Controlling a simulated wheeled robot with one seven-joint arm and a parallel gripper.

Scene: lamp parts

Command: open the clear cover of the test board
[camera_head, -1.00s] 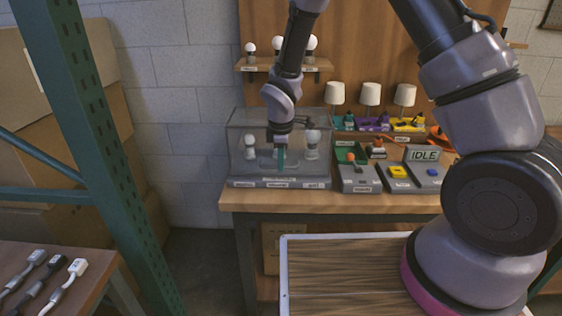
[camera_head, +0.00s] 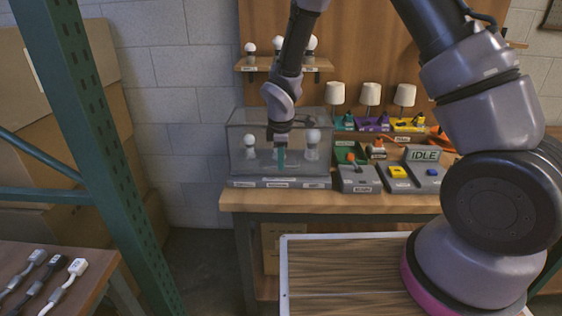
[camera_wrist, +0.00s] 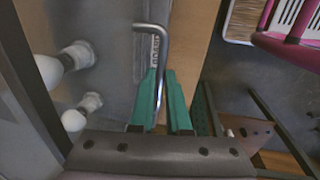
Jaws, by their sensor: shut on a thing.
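The clear cover (camera_head: 240,122) stands as a see-through box over the test board (camera_head: 262,183) at the back left of the bench. White bulbs (camera_head: 312,137) stand under it; bulbs also show through it in the wrist view (camera_wrist: 78,55). My gripper (camera_head: 281,163) is at the front of the cover. In the wrist view, its green fingers (camera_wrist: 161,72) are shut on the bent metal handle (camera_wrist: 151,27) of the cover. Part of the handle is hidden between the fingers. The cover looks down over the board.
A grey unit with an IDLE display (camera_head: 422,156) and a yellow button (camera_head: 398,171) sit to the right. Small lamps (camera_head: 370,93) stand behind. A shelf with bulbs (camera_head: 285,66) hangs above the cover. A green rack post (camera_head: 95,150) is at left.

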